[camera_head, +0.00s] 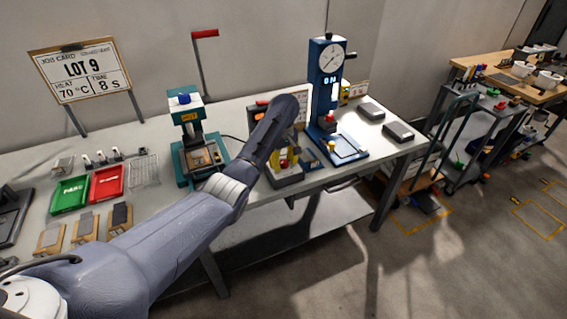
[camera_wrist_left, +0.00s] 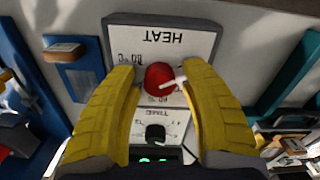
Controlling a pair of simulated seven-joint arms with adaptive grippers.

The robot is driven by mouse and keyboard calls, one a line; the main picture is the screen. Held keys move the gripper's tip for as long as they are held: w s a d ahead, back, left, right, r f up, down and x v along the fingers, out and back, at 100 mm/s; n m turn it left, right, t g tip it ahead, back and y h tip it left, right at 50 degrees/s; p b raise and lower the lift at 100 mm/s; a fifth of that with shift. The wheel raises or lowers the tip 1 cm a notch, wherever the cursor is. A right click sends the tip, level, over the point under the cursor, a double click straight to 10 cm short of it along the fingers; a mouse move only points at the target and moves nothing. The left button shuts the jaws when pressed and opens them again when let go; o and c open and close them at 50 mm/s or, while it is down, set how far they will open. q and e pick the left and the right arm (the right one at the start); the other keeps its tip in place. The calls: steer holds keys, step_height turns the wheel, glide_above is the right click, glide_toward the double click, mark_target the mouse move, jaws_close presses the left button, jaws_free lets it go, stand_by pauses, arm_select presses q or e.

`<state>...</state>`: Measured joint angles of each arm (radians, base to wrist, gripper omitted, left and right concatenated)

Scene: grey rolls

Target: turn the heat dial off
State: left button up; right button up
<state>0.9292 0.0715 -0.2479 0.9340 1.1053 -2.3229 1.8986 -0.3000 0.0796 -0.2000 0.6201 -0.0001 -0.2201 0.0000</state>
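The heat dial (camera_wrist_left: 158,78) is a round red knob with a white pointer. It sits on a light panel (camera_wrist_left: 190,38) marked HEAT, which appears upside down in the left wrist view. The pointer is toward the picture's right, tilted slightly up. My left gripper (camera_wrist_left: 160,74) has its yellow fingers spread on both sides of the knob, with visible gaps, so it is open around it. In the head view my left gripper (camera_head: 284,160) points down at the dial unit, and my arm hides much of that unit. My right gripper is not in view.
Below the heat dial in the wrist view is a black time knob (camera_wrist_left: 155,132). A blue press with a gauge (camera_head: 330,58) stands to the right on the bench, and a teal press (camera_head: 190,110) to the left. Green (camera_head: 70,194) and red (camera_head: 107,182) trays lie farther left.

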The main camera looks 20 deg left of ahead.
mark_target(284, 161)
arm_select(q)
steer(key=shift+o, duration=0.7)
step_height(284, 161, up, 9)
steer(key=shift+d, duration=0.15)
steer(key=shift+r, duration=1.45)
steer(key=shift+r, duration=0.1)
